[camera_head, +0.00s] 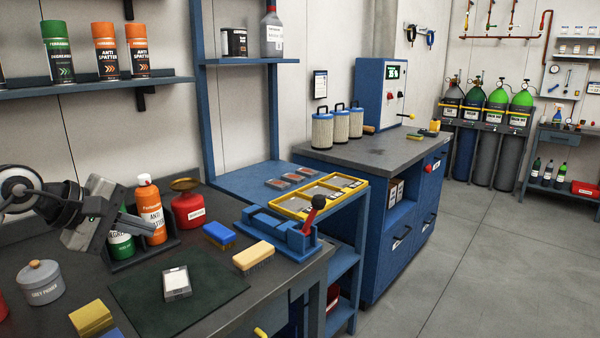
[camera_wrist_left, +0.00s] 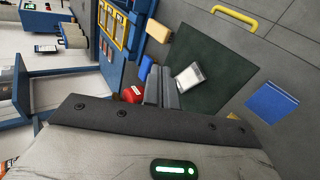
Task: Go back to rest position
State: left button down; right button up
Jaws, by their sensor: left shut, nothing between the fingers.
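My left gripper (camera_head: 137,222) is in the head view at the left, above the dark workbench. Its fingers are shut with nothing between them, and they point to the right. In front of it a spray bottle rack with an orange bottle (camera_head: 150,212) and a green can (camera_head: 120,244) is partly hidden by the gripper. In the left wrist view the shut fingers (camera_wrist_left: 160,88) show beside the dark mat. My right gripper is not in view.
A dark mat (camera_head: 215,318) holds a small white-topped box (camera_head: 176,283). A shelf (camera_head: 90,88) with spray cans is above. Open floor lies right.

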pick_arm(q)
jog(key=s+d+f+n+t+h, duration=0.1)
jog(key=s+d+f+n+h, duration=0.3)
jog(key=d+n, duration=0.45)
jog(key=s+d+f+n+t+h, duration=0.1)
jog(key=d+f+n+h, duration=0.35)
jog(key=d+n, duration=0.35)
jog(key=s+f+m+y, duration=0.6)
jog(key=s+f+m, duration=0.3)
jog(key=f+m, duration=0.4)
jog(key=s+a+f+m+y, duration=0.1)
jog(key=s+f+m+y, duration=0.5)
jog(key=s+f+m, duration=0.4)
notch_tip(320, 180, down, 4)
jog(key=m, duration=0.7)
jog(key=shift+s+a+f, duration=0.15)
jog(key=shift+s+a, duration=0.1)
jog(key=shift+a, duration=0.05)
